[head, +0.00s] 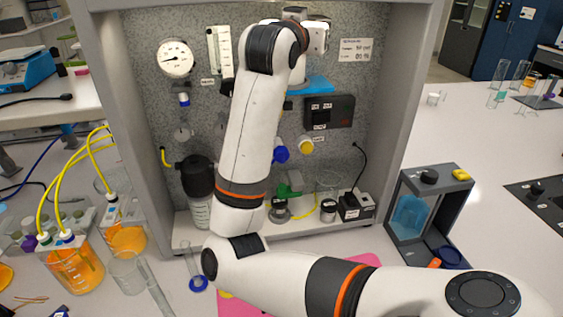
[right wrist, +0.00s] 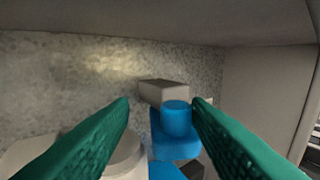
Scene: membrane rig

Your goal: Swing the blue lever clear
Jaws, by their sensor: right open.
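The blue lever (right wrist: 176,146) has an upright round knob and shows in the right wrist view, in front of a grey block on the speckled panel. Part of the lever (head: 318,84) also shows in the head view, to the right of my right arm. My right gripper (right wrist: 161,108) is open, with its green fingers apart. The lever's knob appears between the fingertips, closer to the right-hand finger. I cannot tell whether that finger touches it. My right arm hides much of the panel in the head view. My left gripper is not in view.
The rig's panel carries a gauge (head: 175,58), a flow tube (head: 219,58) and a dark box (head: 329,111). Grey side walls and a top enclose it. Beakers of orange liquid (head: 75,272) stand at left. A blue-windowed unit (head: 411,214) stands at right.

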